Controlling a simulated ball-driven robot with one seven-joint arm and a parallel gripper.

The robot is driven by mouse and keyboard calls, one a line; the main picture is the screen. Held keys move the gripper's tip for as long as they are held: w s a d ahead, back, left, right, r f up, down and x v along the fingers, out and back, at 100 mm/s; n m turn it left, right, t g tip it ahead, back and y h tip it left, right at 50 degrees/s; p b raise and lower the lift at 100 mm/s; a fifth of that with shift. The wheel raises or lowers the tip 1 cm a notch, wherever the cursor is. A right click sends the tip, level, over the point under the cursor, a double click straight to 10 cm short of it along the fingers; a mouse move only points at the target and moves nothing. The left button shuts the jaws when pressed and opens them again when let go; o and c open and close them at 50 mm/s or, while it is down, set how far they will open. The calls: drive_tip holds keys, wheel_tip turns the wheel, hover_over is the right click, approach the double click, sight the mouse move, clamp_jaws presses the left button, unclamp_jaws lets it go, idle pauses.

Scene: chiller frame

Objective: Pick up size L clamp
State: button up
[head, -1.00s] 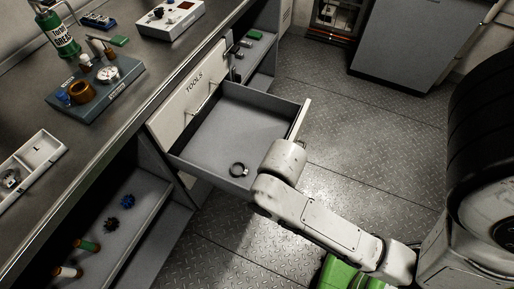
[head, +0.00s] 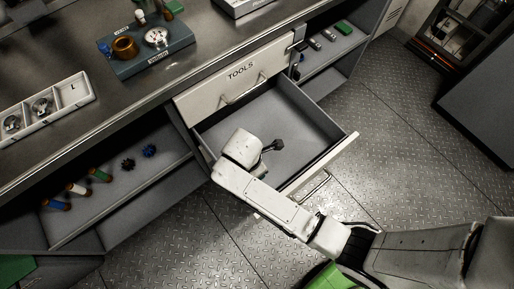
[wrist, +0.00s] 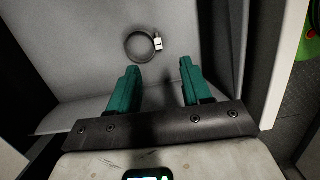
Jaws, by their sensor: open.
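A ring-shaped hose clamp with a dark band and a small silver screw housing (wrist: 157,43) lies flat on the grey drawer floor in the wrist view. No size mark is readable on it. My gripper (wrist: 159,68) is open and empty, its two green fingers apart and pointing toward the clamp, which lies just beyond the tips, slightly left of centre. In the head view my wrist is over the open drawer (head: 310,130) and hides the fingers. A small dark shape beside my wrist there is too unclear to name.
The drawer walls and front panel (head: 325,163) surround the clamp. A white tray (head: 42,112) on the counter has an empty compartment marked L and clamps in the others. A shelf (head: 125,185) below holds spools and dark knobs. Floor is clear to the right.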

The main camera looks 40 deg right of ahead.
drive_tip(key=f, duration=0.3)
drive_tip(key=d+f, duration=0.1)
drive_tip(key=f, duration=0.2)
drive_tip(key=f+b, duration=0.1)
drive_tip(key=f, duration=0.2)
drive_tip(key=shift+w+d+f, duration=0.15)
drive_tip(key=shift+w+f, duration=0.1)
drive_tip(key=shift+f, duration=0.1)
clamp_jaws()
